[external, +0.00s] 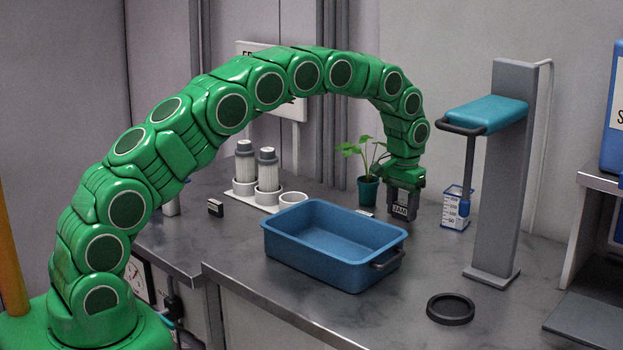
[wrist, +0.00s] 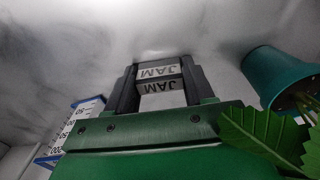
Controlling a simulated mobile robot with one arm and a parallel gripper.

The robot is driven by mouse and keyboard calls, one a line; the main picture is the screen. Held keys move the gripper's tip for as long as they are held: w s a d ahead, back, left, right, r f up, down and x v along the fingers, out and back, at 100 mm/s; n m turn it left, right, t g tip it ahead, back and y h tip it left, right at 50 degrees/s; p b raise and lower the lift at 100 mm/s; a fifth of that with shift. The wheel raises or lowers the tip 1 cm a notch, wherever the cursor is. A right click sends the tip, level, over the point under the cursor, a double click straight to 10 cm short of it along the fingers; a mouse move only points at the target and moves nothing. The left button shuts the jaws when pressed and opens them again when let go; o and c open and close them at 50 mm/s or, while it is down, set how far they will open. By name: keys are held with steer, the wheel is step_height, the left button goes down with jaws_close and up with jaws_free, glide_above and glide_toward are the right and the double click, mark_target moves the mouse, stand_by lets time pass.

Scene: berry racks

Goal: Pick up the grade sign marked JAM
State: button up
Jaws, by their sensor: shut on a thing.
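I cannot tell whether the sign touches the counter.
A potted plant (external: 368,190) stands close left of my gripper, and a measuring beaker (external: 453,212) to its right. The blue tray (external: 318,265) is in front. A grey stand (external: 505,180), a black ring (external: 450,309) and another small sign (external: 215,208) are on the counter.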

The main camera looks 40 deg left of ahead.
mark_target(403, 204)
steer(key=shift+r, duration=1.6)
steer(key=shift+s+a+r, duration=0.15)
steer(key=shift+s+r, duration=0.75)
steer(key=s+a+r, duration=0.2)
steer(key=s+r, duration=0.6)
steer(key=s, duration=0.4)
